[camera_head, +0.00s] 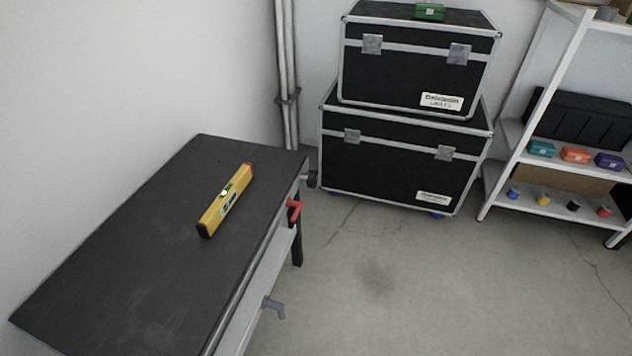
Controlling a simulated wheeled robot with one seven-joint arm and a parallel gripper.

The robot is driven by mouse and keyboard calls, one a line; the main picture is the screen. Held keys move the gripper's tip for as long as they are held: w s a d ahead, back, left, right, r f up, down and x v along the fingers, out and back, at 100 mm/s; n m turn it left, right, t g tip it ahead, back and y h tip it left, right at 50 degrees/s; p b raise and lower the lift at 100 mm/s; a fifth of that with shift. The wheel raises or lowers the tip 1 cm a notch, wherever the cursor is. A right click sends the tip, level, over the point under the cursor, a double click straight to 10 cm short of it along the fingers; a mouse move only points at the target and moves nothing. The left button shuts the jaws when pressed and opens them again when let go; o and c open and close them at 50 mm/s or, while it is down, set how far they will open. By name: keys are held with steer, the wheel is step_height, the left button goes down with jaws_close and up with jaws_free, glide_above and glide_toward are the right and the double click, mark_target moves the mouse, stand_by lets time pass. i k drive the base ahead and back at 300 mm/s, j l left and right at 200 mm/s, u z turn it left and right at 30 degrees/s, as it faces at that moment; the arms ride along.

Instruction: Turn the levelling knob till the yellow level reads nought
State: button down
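The yellow level (216,213) lies on the dark top of a workbench (130,240), slanting from lower left to upper right. It has black and red ends and a small vial window near its middle. The vial's reading is too small to tell. At the bench's right side are a dark round knob (312,179) by the far corner, a red handle (294,211) just nearer, and a grey handle (273,307) lower down. I cannot tell for certain which is the levelling knob. My gripper is not in view.
Two stacked black cases (400,160) stand behind, with a green box (430,12) on top. A white shelf rack (530,165) at right holds small coloured boxes and several little cylinders. Pipes (287,80) run up the wall. The concrete floor (420,290) right of the bench is clear.

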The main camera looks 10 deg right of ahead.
mark_target(311, 179)
steer(key=l+u, duration=0.15)
steer(key=u, duration=0.25)
steer(key=l+u, duration=0.2)
steer(key=u, duration=0.2)
steer(key=l+u, duration=0.15)
steer(key=l, duration=0.35)
steer(key=l+u, duration=0.2)
steer(key=l, duration=0.25)
steer(key=k+l+u, duration=0.15)
steer(key=l, duration=0.35)
steer(key=k+l+u, duration=0.2)
steer(key=l, duration=0.25)
steer(key=k+l, duration=0.1)
steer(key=l, duration=0.85)
steer(key=i+l, duration=0.15)
steer(key=l, duration=0.25)
steer(key=i+l, duration=0.15)
steer(key=l, duration=0.25)
steer(key=i+l, duration=0.15)
steer(key=l, duration=0.2)
steer(key=i+l, duration=0.1)
steer(key=l, duration=0.3)
steer(key=i+l, duration=0.15)
steer(key=l, duration=0.25)
steer(key=i+l, duration=0.15)
steer(key=l, duration=0.25)
steer(key=i+l, duration=0.15)
steer(key=l, duration=0.2)
